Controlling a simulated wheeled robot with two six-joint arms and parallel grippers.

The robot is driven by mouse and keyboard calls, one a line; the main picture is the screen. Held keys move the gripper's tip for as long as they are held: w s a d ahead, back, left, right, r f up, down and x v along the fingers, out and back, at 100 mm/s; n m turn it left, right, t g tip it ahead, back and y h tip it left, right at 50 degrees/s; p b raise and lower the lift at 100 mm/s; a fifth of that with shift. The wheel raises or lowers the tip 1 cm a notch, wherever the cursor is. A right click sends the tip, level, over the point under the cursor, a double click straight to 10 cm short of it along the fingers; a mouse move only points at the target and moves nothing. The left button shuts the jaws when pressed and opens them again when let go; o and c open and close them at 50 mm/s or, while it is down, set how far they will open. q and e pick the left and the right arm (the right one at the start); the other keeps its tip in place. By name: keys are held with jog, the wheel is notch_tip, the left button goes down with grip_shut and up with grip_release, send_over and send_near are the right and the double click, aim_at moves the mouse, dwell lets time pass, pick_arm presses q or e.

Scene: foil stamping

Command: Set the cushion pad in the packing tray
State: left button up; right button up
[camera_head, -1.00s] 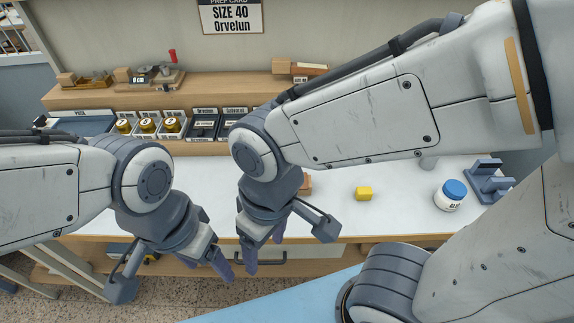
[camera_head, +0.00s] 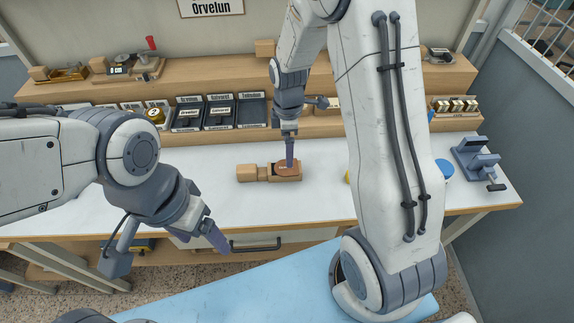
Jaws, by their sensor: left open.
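I cannot tell for sure which thing is the cushion pad or which is the packing tray. A wooden block piece (camera_head: 248,173) lies on the white bench top, with a brown rounded piece (camera_head: 289,170) on its right part. My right gripper (camera_head: 289,165) points straight down at the brown piece; whether it grips or only touches it is unclear. A yellow block (camera_head: 347,177) is mostly hidden behind my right arm. Several dark labelled trays (camera_head: 219,112) stand along the back of the bench. My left gripper (camera_head: 215,240) is open and empty near the bench's front edge.
A raised wooden shelf (camera_head: 200,81) runs along the back, holding a red-handled device (camera_head: 140,64). At right are a blue-lidded jar (camera_head: 444,170), partly hidden, a blue-grey fixture (camera_head: 474,160) and gold pieces (camera_head: 455,105). The bench top (camera_head: 320,205) is clear at the front middle.

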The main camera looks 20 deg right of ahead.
jog(key=f, duration=0.2)
jog(key=f+p, duration=0.1)
jog(key=f, duration=0.2)
jog(key=shift+s+a+f+p, duration=0.15)
jog(key=shift+a+f+p, duration=0.05)
jog(key=shift+f+p, duration=0.15)
jog(key=shift+f, duration=0.35)
jog(key=c, duration=1.3)
jog(key=shift+c, duration=0.2)
jog(key=shift+r, duration=0.1)
